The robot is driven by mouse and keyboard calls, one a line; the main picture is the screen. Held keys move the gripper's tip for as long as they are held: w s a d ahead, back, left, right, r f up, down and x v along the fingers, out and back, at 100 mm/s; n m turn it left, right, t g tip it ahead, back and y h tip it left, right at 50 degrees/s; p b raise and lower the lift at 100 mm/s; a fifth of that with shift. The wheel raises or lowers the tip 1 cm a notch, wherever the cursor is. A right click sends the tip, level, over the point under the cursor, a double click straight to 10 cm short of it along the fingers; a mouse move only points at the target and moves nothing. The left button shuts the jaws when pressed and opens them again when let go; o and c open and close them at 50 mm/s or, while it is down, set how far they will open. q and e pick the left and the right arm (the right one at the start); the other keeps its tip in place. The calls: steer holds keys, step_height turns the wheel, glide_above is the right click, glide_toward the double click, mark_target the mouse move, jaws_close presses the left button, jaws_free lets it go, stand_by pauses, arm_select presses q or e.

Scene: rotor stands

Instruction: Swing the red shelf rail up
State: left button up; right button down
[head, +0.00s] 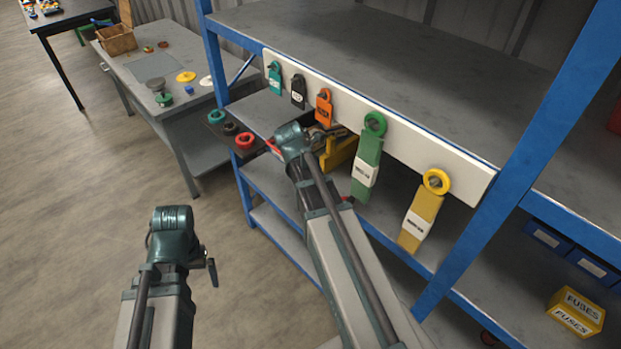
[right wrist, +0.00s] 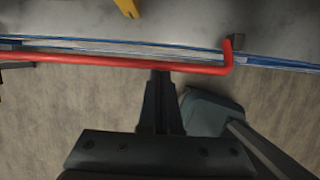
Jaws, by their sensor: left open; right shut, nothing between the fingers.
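The red shelf rail (right wrist: 120,62) runs across the right wrist view along the blue shelf edge, with a bent end at the right that meets a dark bracket (right wrist: 236,42). In the head view only short bits of the rail (head: 272,147) show beside my right arm, which hides the rest. My right gripper (right wrist: 160,76) is shut and empty, its tips at the rail's near side; I cannot tell whether they touch it. My left gripper (head: 209,266) is open and empty, low over the floor at the left, well away from the rail.
Colored tags hang on a white board (head: 400,143) above the rail. A yellow object (head: 340,152) sits on the shelf behind my right arm. A dark plate with rings (head: 228,128) juts out left. A blue post (head: 520,165) stands right. Floor at left is clear.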

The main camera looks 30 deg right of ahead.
arm_select(q)
step_height(320, 180, up, 2)
steer(key=shift+p, duration=0.65)
arm_select(e)
steer(key=shift+w+d+r+y, duration=0.15)
steer(key=shift+d+r+y, duration=0.35)
steer(key=shift+r+y, duration=0.1)
arm_select(q)
steer(key=shift+r, duration=0.1)
arm_select(e)
steer(key=shift+d+r, duration=0.1)
steer(key=shift+d, duration=0.05)
